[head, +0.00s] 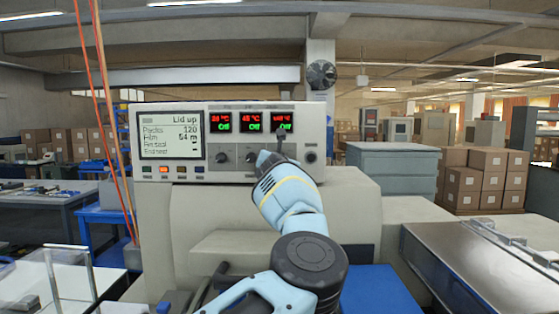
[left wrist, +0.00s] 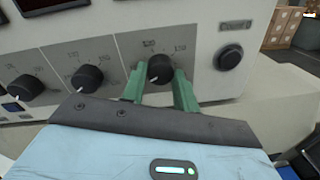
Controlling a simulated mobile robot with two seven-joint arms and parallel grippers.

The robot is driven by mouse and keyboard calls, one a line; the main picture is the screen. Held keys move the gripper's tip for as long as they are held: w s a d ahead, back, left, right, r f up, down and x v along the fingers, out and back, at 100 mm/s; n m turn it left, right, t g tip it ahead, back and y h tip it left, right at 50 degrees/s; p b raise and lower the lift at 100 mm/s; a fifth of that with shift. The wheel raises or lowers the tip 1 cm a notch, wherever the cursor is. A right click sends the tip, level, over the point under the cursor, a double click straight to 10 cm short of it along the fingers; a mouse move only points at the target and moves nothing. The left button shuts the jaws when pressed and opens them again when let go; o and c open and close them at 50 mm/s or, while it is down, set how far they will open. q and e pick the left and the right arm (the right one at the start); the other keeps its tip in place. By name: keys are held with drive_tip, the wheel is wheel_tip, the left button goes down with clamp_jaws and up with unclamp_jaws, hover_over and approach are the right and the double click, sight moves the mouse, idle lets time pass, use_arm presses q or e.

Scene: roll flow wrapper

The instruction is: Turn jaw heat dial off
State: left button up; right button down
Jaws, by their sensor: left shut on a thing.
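The wrapper's control panel (head: 205,178) stands ahead of me in the head view. The left wrist view shows a row of black dials with white pointer marks. My left gripper (left wrist: 159,74) has its green fingers on both sides of the rightmost dial (left wrist: 160,66), shut on it. The dial's pointer mark points down and to the left. In the head view my left gripper (head: 281,151) covers most of that dial. The rightmost red and green display (head: 283,122) is above it, partly covered. My right gripper is not in view.
Two more dials, a middle one (left wrist: 88,78) and a left one (left wrist: 24,90), sit left of the held dial. A round black button (left wrist: 229,57) is close on its right. A screen (head: 170,135) reads "Lid up". Orange cables (head: 110,110) hang at left.

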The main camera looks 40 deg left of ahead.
use_arm(q)
drive_tip(key=shift+n, duration=0.5)
drive_tip(key=shift+f, duration=0.1)
drive_tip(key=o, duration=1)
drive_tip(key=shift+c, duration=0.2)
drive_tip(key=v, duration=0.7)
drive_tip(key=shift+s+d, duration=0.25)
drive_tip(key=shift+s, duration=0.05)
